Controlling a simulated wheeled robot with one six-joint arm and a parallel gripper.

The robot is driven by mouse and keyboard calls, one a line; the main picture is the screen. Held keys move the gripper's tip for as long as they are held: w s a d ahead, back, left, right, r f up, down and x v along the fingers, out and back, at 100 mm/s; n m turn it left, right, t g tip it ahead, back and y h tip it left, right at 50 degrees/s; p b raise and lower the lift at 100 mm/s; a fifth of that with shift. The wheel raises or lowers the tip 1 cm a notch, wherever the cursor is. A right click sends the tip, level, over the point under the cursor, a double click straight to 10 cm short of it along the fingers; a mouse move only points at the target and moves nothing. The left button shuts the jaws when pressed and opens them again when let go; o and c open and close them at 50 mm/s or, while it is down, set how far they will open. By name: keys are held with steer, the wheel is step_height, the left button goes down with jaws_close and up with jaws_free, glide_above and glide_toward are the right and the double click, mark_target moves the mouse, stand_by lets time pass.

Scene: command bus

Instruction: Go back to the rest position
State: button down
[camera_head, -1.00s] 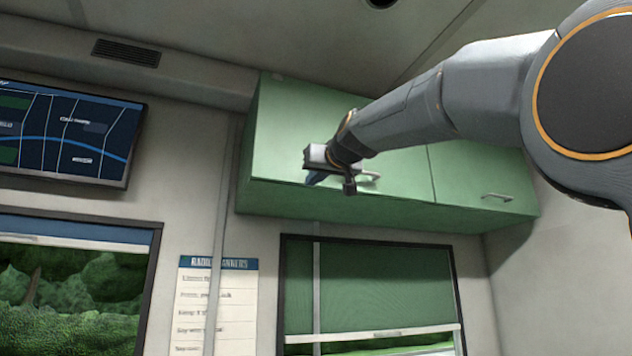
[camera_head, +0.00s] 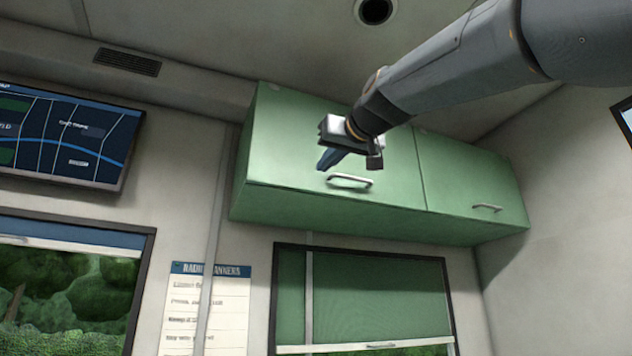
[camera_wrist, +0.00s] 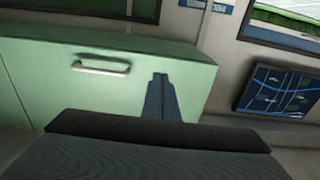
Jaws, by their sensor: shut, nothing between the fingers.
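My gripper (camera_head: 325,163) is in front of the left door of the green overhead cabinet (camera_head: 290,135) in the head view. Its blue fingers are together and hold nothing. They also show closed in the wrist view (camera_wrist: 161,85), to the right of the cabinet's silver handle (camera_wrist: 101,66). The handle (camera_head: 349,181) is below and right of the fingertips in the head view. The fingers look apart from the handle. Both cabinet doors look shut. My arm reaches in from the upper right.
A second handle (camera_head: 487,208) is on the right cabinet door. A map screen (camera_head: 68,135) hangs at left. Below the cabinet are a window with a green blind (camera_head: 380,295) and a paper notice (camera_head: 210,310). The ceiling is close above my arm.

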steer(key=shift+v, duration=1.1)
steer(key=w+d+f+m+g+h, duration=0.1)
steer(key=w+d+f+g, duration=0.15)
steer(key=f, duration=1.35)
steer(key=w+d+f+m+g+h, duration=0.1)
steer(key=w+f+g, duration=0.15)
steer(key=f, duration=1.35)
steer(key=w+d+f+m+g+h, duration=0.1)
steer(key=w+f+g+h, duration=0.15)
steer(key=f, duration=1.35)
steer(key=s+d+f+g, duration=0.25)
steer(key=s+f, duration=0.25)
steer(key=f, duration=0.5)
steer(key=s+d+f+g, duration=0.1)
steer(key=s+f+g, duration=0.2)
steer(key=s+f, duration=0.5)
steer(key=s+d+f+g, duration=0.1)
steer(key=s+f+g, duration=0.1)
steer(key=s+f, duration=0.6)
steer(key=s+d+f+g+h, duration=0.1)
steer(key=s+f+g, duration=0.1)
steer(key=s+f, duration=0.5)
steer(key=shift+s+d+f+m+p, duration=0.25)
steer(key=shift+s+f+m+p, duration=0.2)
steer(key=shift+f, duration=0.45)
